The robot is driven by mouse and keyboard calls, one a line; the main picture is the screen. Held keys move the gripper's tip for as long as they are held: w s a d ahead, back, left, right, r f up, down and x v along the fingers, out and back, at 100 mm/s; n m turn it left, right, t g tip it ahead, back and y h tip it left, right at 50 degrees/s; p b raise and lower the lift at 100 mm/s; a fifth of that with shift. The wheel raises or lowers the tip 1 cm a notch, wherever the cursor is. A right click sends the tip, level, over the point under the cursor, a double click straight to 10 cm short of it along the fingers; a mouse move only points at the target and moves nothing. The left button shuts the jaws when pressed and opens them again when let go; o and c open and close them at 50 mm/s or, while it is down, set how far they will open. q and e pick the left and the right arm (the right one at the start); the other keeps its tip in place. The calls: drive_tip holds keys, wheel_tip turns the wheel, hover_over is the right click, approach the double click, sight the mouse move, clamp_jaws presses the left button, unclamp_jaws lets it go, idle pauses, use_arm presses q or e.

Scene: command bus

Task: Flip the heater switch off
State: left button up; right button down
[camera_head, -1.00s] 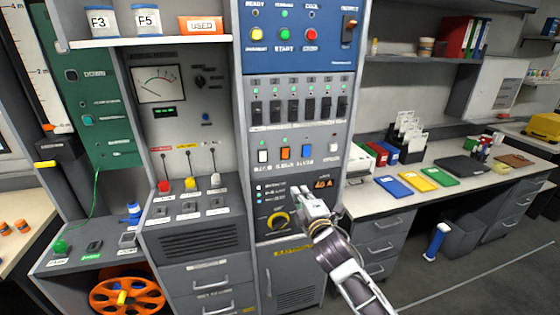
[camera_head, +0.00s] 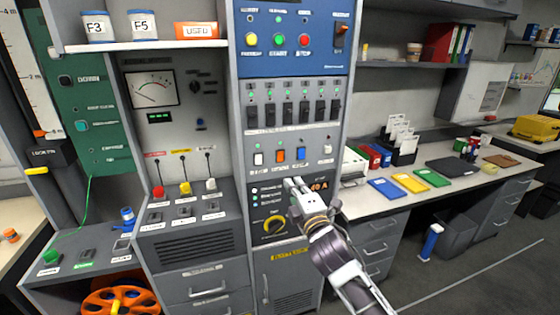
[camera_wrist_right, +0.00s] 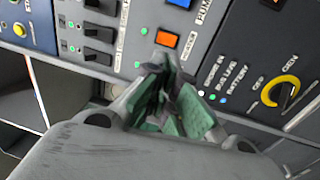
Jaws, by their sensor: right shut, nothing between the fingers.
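A row of coloured rocker switches sits on the middle panel: a white one (camera_head: 258,158), an orange one (camera_head: 281,156) and a blue one (camera_head: 301,154). My right gripper (camera_head: 291,183) is shut and empty, just below the orange rocker. Contact is not visible. My left gripper is out of view.
Black breaker switches (camera_head: 287,112) line the panel above. Levers (camera_head: 184,186) stand on the left console. Counter and folders (camera_head: 411,182) are right.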

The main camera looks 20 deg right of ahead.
drive_tip(key=shift+w, duration=1.3)
drive_tip(key=p, duration=0.1)
approach(277, 153)
drive_tip(key=shift+w, duration=1.75)
drive_tip(key=shift+w+a+r, duration=0.1)
drive_tip(key=shift+w+r, duration=0.15)
drive_tip(key=shift+w, duration=0.45)
drive_tip(key=shift+w+p, duration=0.3)
drive_tip(key=shift+w, duration=0.3)
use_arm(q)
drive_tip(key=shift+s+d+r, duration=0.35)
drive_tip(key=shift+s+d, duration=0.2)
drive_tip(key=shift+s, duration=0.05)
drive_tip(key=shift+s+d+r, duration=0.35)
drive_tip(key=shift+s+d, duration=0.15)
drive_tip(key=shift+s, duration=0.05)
